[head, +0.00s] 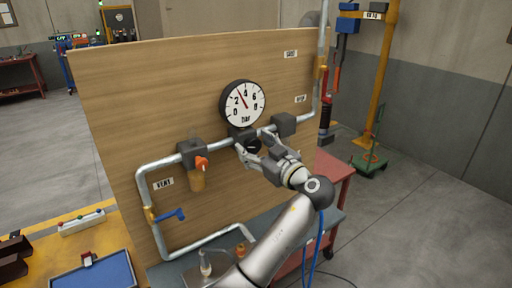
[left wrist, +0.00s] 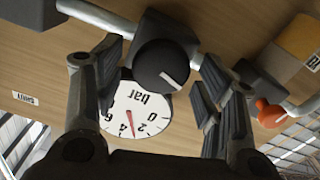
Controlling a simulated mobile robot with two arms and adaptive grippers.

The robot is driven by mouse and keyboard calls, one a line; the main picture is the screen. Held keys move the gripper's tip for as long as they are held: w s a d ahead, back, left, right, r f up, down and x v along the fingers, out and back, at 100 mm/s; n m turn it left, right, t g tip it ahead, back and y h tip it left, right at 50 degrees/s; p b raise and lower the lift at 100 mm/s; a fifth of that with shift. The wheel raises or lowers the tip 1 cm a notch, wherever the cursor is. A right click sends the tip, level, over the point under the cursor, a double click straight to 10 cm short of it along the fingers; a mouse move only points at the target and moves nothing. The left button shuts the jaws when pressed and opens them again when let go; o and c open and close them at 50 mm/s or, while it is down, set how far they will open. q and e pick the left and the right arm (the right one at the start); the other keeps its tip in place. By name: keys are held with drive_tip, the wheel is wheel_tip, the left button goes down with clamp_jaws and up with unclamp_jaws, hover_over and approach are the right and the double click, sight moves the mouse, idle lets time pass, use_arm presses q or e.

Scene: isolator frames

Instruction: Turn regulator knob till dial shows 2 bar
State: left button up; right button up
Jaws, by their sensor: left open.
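The round black-rimmed dial (head: 242,103), marked in bar, is on the wooden panel. Its red needle points between 2 and 4 in the head view. The dial also shows upside down in the left wrist view (left wrist: 145,102). Below it on the pipe is the black regulator knob (head: 253,146), partly hidden by my fingers. In the left wrist view the knob (left wrist: 160,68) has a white line mark. My left gripper (head: 256,152) is open, with its fingers on either side of the knob. In the left wrist view gaps show between fingers and knob. My right gripper is not in view.
A grey pipe runs along the panel (head: 150,80). An orange-handled valve (head: 201,164) is left of the knob, and a blue-handled valve (head: 172,215) is lower left. A grey pipe block (head: 284,124) sits close on the right. Open floor is at right.

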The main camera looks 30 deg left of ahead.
use_arm(q)
drive_tip(key=v, duration=1.2)
drive_tip(key=shift+f, duration=0.1)
